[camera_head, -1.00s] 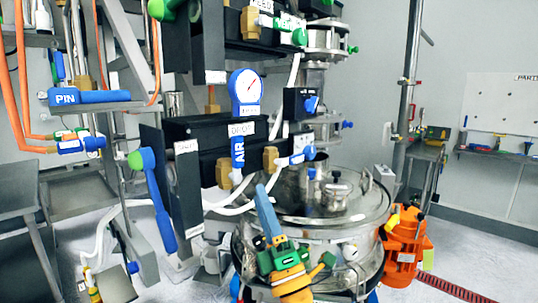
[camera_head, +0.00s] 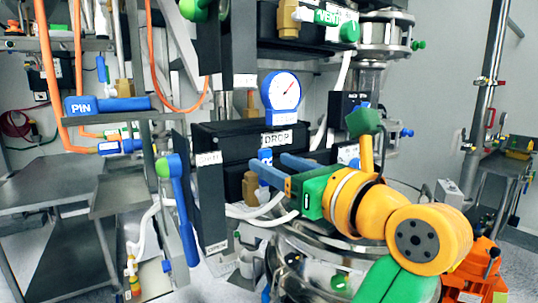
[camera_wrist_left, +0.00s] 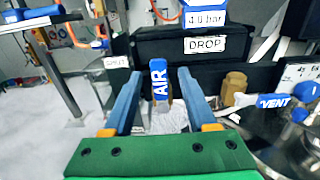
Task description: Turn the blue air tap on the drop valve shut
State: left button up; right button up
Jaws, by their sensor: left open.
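The blue air tap (camera_head: 265,156), marked AIR, is on the black drop valve block (camera_head: 225,140), under the DROP label. My fingers partly hide it in the head view. In the left wrist view the blue AIR handle (camera_wrist_left: 160,88) points up and down and shows between the two blue fingers. My left gripper (camera_head: 270,163), with a green body, is open in front of the tap, one finger to each side of the handle in the wrist view (camera_wrist_left: 159,72). Gaps show on both sides; exact depth cannot be told. My right gripper is not in view.
A pressure gauge (camera_head: 281,92) sits above the DROP label. A blue VENT tap (camera_wrist_left: 273,101) and a brass fitting (camera_wrist_left: 233,87) are right of the handle. A long blue lever (camera_head: 183,210) with a green knob hangs at left. White hoses (camera_head: 258,212) run below.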

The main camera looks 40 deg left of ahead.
aim_at(268, 161)
pick_arm(q)
jog(key=x, duration=0.3)
jog(key=shift+a+p, duration=0.3)
jog(key=shift+p, duration=0.05)
jog(key=shift+d, duration=0.1)
jog(key=shift+c, duration=1.1)
grip_shut()
